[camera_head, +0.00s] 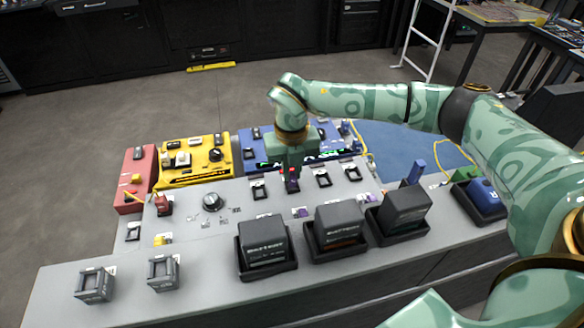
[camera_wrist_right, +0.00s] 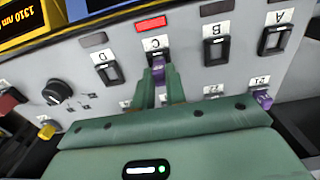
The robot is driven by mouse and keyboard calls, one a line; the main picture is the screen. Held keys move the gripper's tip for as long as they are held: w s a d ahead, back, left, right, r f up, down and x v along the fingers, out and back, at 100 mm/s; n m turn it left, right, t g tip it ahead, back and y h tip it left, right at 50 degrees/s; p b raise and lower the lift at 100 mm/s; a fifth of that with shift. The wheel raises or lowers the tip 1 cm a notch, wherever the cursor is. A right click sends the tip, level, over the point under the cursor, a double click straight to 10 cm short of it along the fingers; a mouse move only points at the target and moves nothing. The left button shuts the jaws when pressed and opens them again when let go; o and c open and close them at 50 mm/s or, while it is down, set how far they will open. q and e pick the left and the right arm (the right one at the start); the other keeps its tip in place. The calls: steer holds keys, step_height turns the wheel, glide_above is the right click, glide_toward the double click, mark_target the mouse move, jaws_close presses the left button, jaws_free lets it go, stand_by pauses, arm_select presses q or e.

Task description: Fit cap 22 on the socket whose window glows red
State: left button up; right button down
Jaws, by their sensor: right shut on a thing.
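My right gripper (camera_head: 291,184) is shut on a purple cap (camera_wrist_right: 158,70), with its fingers (camera_wrist_right: 158,90) at the socket marked C (camera_wrist_right: 156,56). The held cap is at the socket's opening; I cannot tell how deep it sits, and its number is hidden. The window (camera_wrist_right: 152,22) above socket C glows red; the other windows look dark. Socket D (camera_wrist_right: 107,70) is left of it, and sockets B (camera_wrist_right: 216,50) and A (camera_wrist_right: 274,40) are right of it. Another purple cap (camera_wrist_right: 262,97) sits lower right. My left gripper is not in view.
A dial (camera_head: 211,201) stands left of the sockets. Black trays with dark boxes (camera_head: 263,243) line the console's front. Two grey holders (camera_head: 94,285) stand front left. Yellow (camera_head: 190,158), red and blue units stand behind. The console's front left surface is mostly clear.

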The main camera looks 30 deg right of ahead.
stand_by(0.4)
steer(key=shift+p, duration=0.3)
steer(key=shift+f, duration=0.5)
stand_by(0.3)
steer(key=c, duration=1.3)
jaws_free()
steer(key=shift+c, duration=0.2)
step_height(320, 180, up, 16)
steer(key=p, duration=0.3)
steer(key=shift+r, duration=0.15)
